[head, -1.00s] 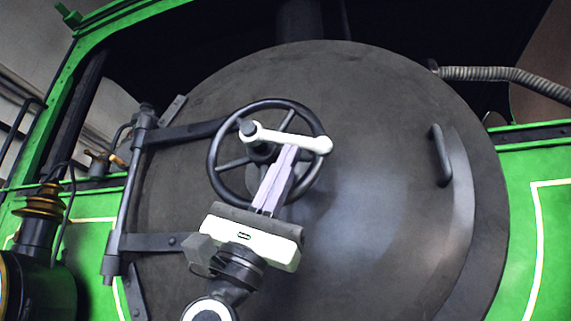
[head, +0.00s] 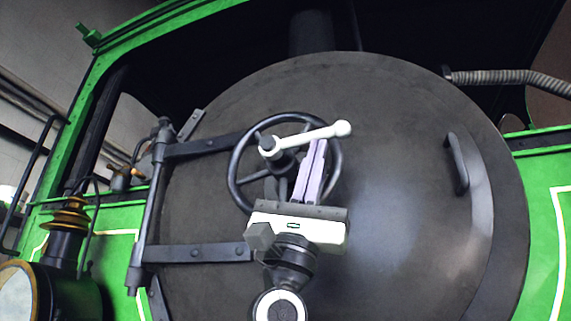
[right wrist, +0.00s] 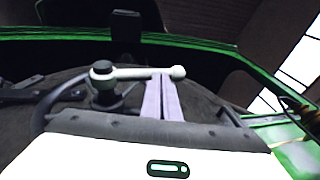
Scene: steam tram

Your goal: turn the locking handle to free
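The white locking handle (head: 308,136) sits at the hub of the dark handwheel (head: 236,164) on the round black smokebox door (head: 400,230). Its round knob end points right and slightly up. My right gripper (head: 316,145) has its two lilac fingers side by side, with their tips at the underside of the handle's arm, near the knob. The fingers look shut and not around the handle; exact contact is hard to tell. In the right wrist view the handle (right wrist: 135,73) crosses just at the fingertips (right wrist: 161,77). My left gripper is out of view.
The door's hinge straps (head: 205,252) and hinge post are on the left. A dark grab handle (head: 456,163) stands out at the door's right. A ribbed hose (head: 505,77) runs at upper right. A brass-topped fitting (head: 66,215) is at lower left.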

